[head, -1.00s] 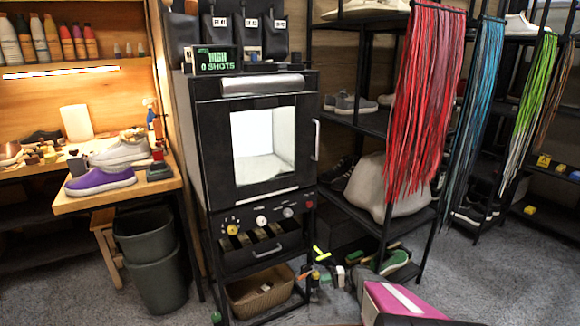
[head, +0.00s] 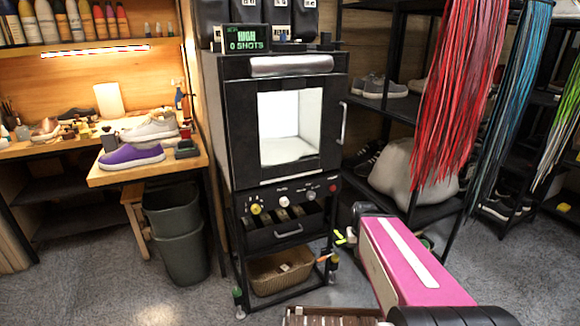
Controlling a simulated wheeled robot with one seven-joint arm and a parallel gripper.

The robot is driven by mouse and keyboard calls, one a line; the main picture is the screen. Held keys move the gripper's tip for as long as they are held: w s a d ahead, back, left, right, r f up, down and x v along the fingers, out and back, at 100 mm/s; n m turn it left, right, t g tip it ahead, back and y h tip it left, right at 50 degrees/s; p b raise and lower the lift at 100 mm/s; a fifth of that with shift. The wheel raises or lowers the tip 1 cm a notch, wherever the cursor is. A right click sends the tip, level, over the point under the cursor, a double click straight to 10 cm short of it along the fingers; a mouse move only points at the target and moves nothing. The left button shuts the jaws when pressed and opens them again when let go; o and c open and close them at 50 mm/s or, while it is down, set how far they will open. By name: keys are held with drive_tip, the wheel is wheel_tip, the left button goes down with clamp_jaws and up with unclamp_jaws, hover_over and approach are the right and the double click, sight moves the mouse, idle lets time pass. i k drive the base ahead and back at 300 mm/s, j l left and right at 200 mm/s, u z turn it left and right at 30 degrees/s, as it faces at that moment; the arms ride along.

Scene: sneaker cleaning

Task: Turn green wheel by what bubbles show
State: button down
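A black cabinet (head: 225,120) with a bright white window (head: 286,125) stands in the middle. The green-lit display (head: 247,38) on its top reads "HIGH" and "0 SHOTS". Its lower panel has a yellow knob (head: 256,209), a white knob (head: 284,201) and smaller dark and red controls. I cannot make out a green wheel or any bubbles. A small green piece (head: 238,292) shows at the stand's left foot. My pink arm link comes in from the lower right, and my gripper is not in view.
A workbench (head: 110,178) with a purple shoe (head: 132,155) stands at left, above dark bins (head: 185,255). A woven basket (head: 282,272) is under the cabinet. Red laces (head: 455,90) hang from the shelves at right. Grey floor is clear at lower left.

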sight(237, 292)
drive_tip(key=u, duration=1.4)
drive_tip(key=k+j, duration=0.45)
drive_tip(key=j, duration=0.15)
